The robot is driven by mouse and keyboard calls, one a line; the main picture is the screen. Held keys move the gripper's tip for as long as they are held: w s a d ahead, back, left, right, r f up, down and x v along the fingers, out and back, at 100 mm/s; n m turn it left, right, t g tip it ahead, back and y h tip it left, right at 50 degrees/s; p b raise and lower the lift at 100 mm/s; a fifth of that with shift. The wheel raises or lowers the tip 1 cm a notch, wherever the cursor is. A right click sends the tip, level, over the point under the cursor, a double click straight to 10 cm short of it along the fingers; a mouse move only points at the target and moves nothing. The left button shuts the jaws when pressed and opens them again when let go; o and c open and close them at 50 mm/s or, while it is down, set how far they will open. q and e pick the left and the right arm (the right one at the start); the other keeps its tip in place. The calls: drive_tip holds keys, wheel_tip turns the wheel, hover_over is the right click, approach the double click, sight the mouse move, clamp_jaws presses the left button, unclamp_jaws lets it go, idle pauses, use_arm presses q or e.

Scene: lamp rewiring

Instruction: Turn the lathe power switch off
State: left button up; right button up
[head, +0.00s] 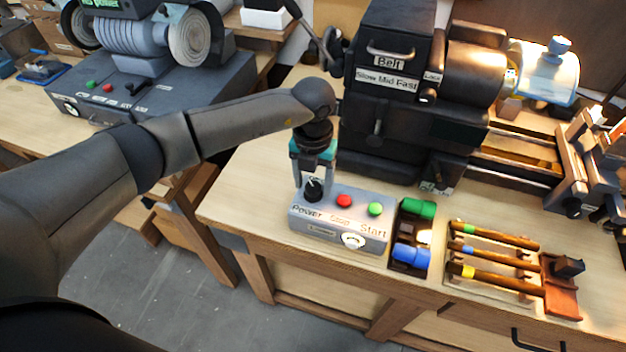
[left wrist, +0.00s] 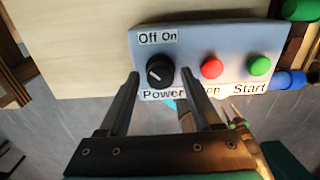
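The lathe control box (head: 340,222) is a grey box near the front edge of the bench, with a black power knob (head: 313,190), a red stop button (head: 344,201) and a green start button (head: 376,209). In the left wrist view the power knob (left wrist: 160,71) sits under an "Off On" label, its white mark pointing up and to the left. My left gripper (head: 313,185) points down at the knob. Its fingers (left wrist: 162,82) are apart, one on each side of the knob, and contact is not visible. My right gripper is not in view.
The dark lathe (head: 410,100) stands behind the box. A holder with green and blue cylinders (head: 412,238) is right beside the box, then a rack of wooden-handled tools (head: 495,262). A bench grinder (head: 150,50) stands on another bench at left.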

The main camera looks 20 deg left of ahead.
sight(313, 186)
use_arm(q)
drive_tip(key=shift+o, duration=0.2)
wheel_tip(313, 186, up, 15)
drive_tip(key=shift+r, duration=0.15)
idle(0.4)
